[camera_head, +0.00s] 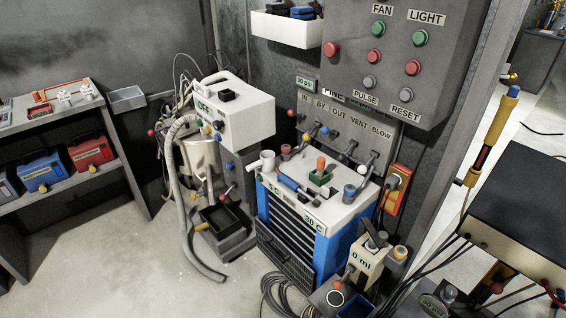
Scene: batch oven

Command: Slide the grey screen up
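A white-topped blue unit (322,222) stands at the centre against the wall. Its front has dark slats with light edges (290,226). A dark grey mesh-like panel (284,259) sits low on that front, near the floor, and looks like the grey screen. The slats above it are uncovered. Neither of my grippers shows in the head view.
A white control box (238,108) with a grey hose (176,205) stands left of the unit. A small meter box (368,258) and coiled cables (283,294) lie in front and right. A shelf (62,192) stands left. Floor between is clear.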

